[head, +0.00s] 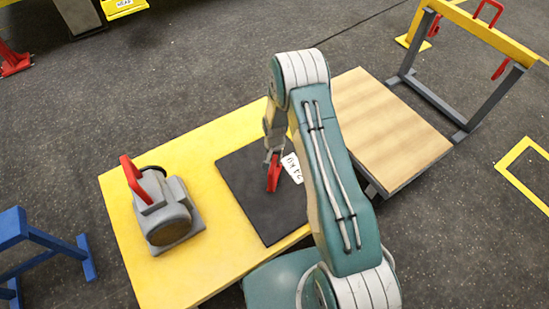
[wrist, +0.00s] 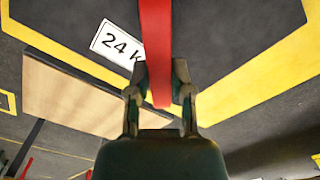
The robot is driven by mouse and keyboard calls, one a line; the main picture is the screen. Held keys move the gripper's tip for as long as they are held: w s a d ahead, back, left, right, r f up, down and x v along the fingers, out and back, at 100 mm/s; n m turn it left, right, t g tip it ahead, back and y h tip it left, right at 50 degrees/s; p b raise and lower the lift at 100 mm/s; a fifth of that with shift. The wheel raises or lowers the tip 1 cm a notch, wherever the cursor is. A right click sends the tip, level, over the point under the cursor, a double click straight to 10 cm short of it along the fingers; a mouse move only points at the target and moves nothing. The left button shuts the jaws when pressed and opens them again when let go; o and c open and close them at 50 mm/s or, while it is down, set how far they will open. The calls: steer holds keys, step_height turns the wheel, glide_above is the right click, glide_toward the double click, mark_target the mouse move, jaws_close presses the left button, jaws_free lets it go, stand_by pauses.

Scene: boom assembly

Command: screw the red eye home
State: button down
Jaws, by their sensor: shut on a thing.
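A red eye (head: 273,174) is in my gripper (head: 272,158), over the black mat on the yellow table. In the wrist view the red eye (wrist: 156,45) shows as a red bar between the two fingers of my gripper (wrist: 160,92). The fingers are shut on it. Its far end runs out of the wrist view, and I cannot tell whether it touches the mat. A grey motor-like block (head: 167,210) stands on the table to the left, with another red loop (head: 131,180) upright on its top.
The yellow table (head: 225,262) carries the black mat (head: 245,190) and a white "24 KV" label (head: 292,168). A wooden-topped platform (head: 385,125) adjoins at right. A grey and yellow rack (head: 490,40) holds red loops. A blue trestle (head: 40,240) stands left.

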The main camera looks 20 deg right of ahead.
steer(key=m, duration=1.3)
steer(key=shift+r+m, duration=0.1)
steer(key=shift+m, duration=0.2)
steer(key=m, duration=0.6)
steer(key=shift+w, duration=0.1)
steer(key=m, duration=0.6)
steer(key=shift+m, duration=0.3)
steer(key=shift+w, duration=0.1)
steer(key=c, duration=0.5)
jaws_free()
